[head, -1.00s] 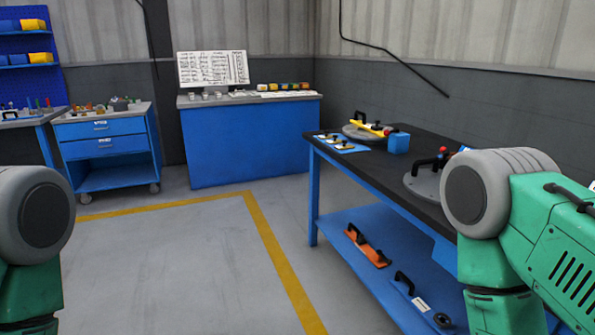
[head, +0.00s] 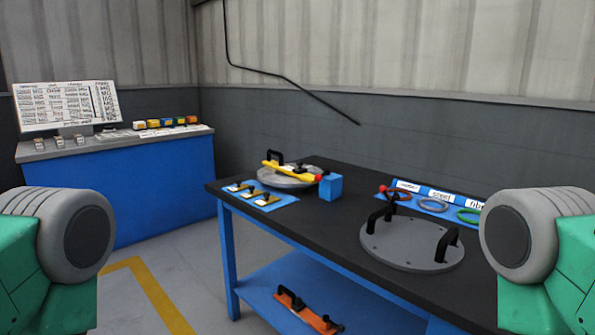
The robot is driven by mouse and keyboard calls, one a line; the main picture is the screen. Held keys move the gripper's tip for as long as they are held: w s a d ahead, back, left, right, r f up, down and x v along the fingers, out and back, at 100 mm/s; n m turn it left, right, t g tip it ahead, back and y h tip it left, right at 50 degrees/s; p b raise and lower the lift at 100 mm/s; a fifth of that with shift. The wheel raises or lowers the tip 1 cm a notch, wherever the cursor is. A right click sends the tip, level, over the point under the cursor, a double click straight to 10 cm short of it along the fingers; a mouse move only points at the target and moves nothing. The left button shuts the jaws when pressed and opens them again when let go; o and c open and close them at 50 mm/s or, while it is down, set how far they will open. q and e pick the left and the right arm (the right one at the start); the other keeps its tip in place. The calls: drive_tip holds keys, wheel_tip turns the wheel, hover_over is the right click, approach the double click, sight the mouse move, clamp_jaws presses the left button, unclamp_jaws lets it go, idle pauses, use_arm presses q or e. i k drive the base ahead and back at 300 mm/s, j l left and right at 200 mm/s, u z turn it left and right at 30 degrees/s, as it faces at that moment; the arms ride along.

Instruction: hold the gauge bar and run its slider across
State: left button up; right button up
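Two bars show in the head view, and I cannot tell for sure which is the gauge bar. A yellow bar (head: 287,169) with a black handle and a red end lies across a grey round part (head: 290,181) on the black bench top (head: 330,215). An orange bar (head: 305,312) with black fittings lies on the blue lower shelf. No slider can be made out clearly. Only green and grey links of my arms show at the left and right edges. Both grippers are out of view, and the bars lie apart from my arms.
A grey disc (head: 410,246) with two black handles lies nearer on the bench. A blue block (head: 330,187), a blue mat (head: 262,200) with small handled pieces and a blue strip (head: 436,196) with coloured rings are also there. Floor is clear left of the bench.

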sight(299, 170)
drive_tip(key=z, duration=0.5)
drive_tip(key=i+j+z, duration=0.15)
drive_tip(key=j, duration=0.15)
drive_tip(key=i+j+z, duration=0.2)
drive_tip(key=j, duration=0.15)
drive_tip(key=i+j+z, duration=0.15)
drive_tip(key=j, duration=0.2)
drive_tip(key=j+z, duration=0.15)
drive_tip(key=j, duration=0.2)
drive_tip(key=i+j+z, duration=0.2)
drive_tip(key=j, duration=0.2)
drive_tip(key=k, duration=0.1)
